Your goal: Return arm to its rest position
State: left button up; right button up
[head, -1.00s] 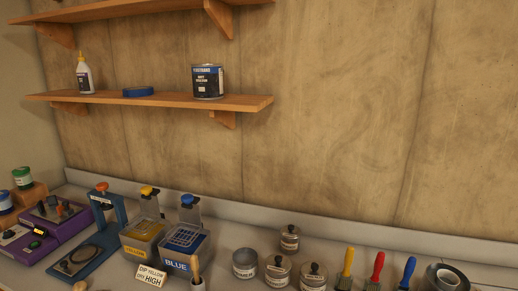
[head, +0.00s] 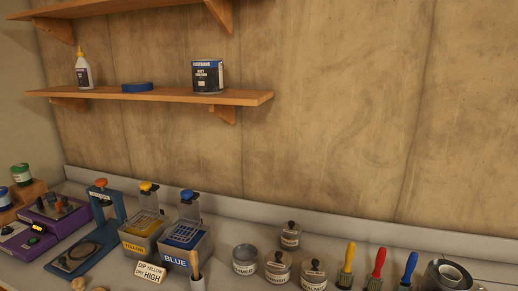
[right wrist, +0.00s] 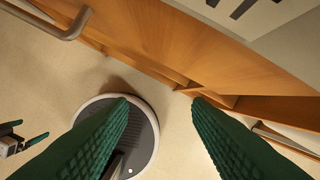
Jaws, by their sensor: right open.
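In the right wrist view my right gripper (right wrist: 158,105) shows as two dark green textured fingers set wide apart, with nothing between them. Below it are the pale floor and my round grey base. A wooden cabinet front (right wrist: 225,50) runs across the upper right of that view, apart from the fingers as far as I can tell. No arm or gripper shows in the head view.
The bench (head: 225,278) holds a blue bin (head: 187,243), a yellow bin (head: 142,236), a purple device (head: 40,225), lidded jars (head: 313,273) and red, yellow and blue-handled brushes (head: 378,262). A wooden shelf (head: 165,97) is above. A metal handle (right wrist: 62,30) sticks out from the cabinet.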

notch_tip(320, 180, down, 15)
jog(key=s+b, duration=0.1)
jog(key=b, duration=0.1)
jog(key=s+d+f+g+b, duration=0.1)
jog(key=s+f+b, duration=0.1)
jog(key=s+f, duration=0.7)
jog(key=s+d+f+g+b, duration=0.1)
jog(key=s+d+f+b, duration=0.1)
jog(key=s+f, duration=0.7)
notch_tip(320, 180, down, 8)
jog(key=shift+s+f+b, duration=0.1)
jog(key=shift+s+b, duration=0.1)
jog(key=shift+b, duration=0.65)
